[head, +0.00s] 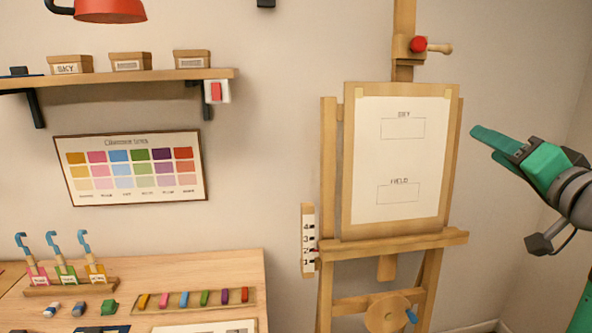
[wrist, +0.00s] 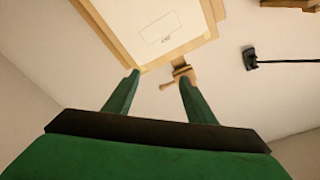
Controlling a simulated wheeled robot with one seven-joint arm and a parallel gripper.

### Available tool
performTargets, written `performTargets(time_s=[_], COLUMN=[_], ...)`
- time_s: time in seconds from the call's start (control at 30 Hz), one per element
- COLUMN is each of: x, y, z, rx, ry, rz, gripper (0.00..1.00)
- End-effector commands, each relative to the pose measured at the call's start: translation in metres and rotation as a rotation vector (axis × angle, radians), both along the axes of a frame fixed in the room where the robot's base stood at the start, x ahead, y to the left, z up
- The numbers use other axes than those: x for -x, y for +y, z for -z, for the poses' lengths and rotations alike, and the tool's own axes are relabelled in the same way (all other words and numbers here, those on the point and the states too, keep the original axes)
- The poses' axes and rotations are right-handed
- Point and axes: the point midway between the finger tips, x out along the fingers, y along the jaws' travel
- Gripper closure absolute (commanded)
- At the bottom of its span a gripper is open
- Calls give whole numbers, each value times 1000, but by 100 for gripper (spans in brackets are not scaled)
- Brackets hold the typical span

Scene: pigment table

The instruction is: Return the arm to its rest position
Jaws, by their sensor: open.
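My gripper (head: 490,142) is at the right of the head view, held in the air to the right of the easel's board. Its green fingers point left. In the wrist view my gripper (wrist: 158,82) shows its two fingers well apart with nothing between them. Past the fingertips in that view are the edge of the board with its paper (wrist: 155,35) and a wooden clamp with a knob (wrist: 181,73).
The easel (head: 398,240) stands left of my gripper, with a paper (head: 400,205) marked SKY and FIELD. A table (head: 215,275) with brushes and colour blocks is at lower left. A shelf (head: 150,79) with boxes and a red lamp (head: 110,11) are above it.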

Motion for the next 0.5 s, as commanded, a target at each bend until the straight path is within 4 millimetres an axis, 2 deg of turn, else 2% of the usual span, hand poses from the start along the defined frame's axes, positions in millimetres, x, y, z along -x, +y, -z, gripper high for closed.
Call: performTargets(time_s=[0.03,0.27,0.5], x=[-9,-41,-62], y=[-1,5,34], z=[25,120,222], rx=[-20,-75,-110], ry=[-2,-16,-10], rz=[3,38,70], gripper=[49,49,49])
